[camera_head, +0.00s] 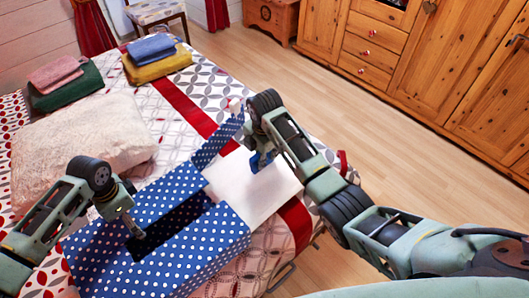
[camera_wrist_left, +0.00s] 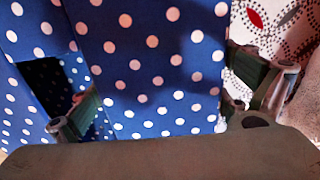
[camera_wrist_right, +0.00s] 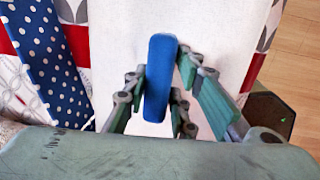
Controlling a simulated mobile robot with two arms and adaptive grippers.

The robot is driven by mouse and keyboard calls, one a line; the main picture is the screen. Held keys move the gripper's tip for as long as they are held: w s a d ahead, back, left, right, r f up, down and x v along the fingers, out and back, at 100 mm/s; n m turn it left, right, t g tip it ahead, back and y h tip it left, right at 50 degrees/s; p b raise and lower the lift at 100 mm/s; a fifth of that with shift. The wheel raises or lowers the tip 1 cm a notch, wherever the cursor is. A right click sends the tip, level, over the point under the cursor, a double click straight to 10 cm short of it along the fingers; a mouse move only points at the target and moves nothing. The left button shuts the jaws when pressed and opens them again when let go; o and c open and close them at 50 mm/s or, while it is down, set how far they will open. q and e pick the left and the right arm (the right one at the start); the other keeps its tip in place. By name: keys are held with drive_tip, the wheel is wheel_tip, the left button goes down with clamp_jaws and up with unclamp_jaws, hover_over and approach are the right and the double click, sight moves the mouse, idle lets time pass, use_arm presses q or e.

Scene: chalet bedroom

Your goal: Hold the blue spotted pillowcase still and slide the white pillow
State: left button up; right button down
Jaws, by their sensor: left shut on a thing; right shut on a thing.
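The blue spotted pillowcase (camera_head: 215,245) lies on the bed as a boxy shape with a dark slot in its top and a narrow spotted flap reaching up and right. My left gripper (camera_head: 132,224) is shut on its spotted wall at the slot; in the left wrist view the fabric (camera_wrist_left: 150,75) lies between the fingers. The white pillow (camera_head: 262,194) is a flat slab at the pillowcase's right side; whether part of it is inside is hidden. My right gripper (camera_head: 259,160) is shut on a blue bar (camera_wrist_right: 160,80) standing on the white pillow (camera_wrist_right: 115,50).
A cream fluffy pillow (camera_head: 85,138) lies left of the pillowcase. Folded towels, green (camera_head: 68,92) and yellow (camera_head: 158,67) among them, lie at the bed's far end. The wooden floor (camera_head: 300,85) is clear between bed and wardrobe (camera_head: 400,50).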

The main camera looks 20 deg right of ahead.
sight(252, 159)
drive_tip(key=shift+s+a+f, duration=0.15)
drive_tip(key=shift+a, duration=0.1)
drive_tip(key=shift+s+a, duration=0.3)
drive_tip(key=shift+a, duration=0.55)
drive_tip(key=shift+s+a, duration=0.3)
drive_tip(key=shift+a, duration=0.55)
drive_tip(key=shift+s+a, duration=0.1)
drive_tip(key=shift+a, duration=0.25)
drive_tip(key=shift+s+a, duration=0.5)
drive_tip(key=shift+a, duration=0.35)
drive_tip(key=shift+s+a, duration=0.45)
drive_tip(key=shift+a, duration=0.35)
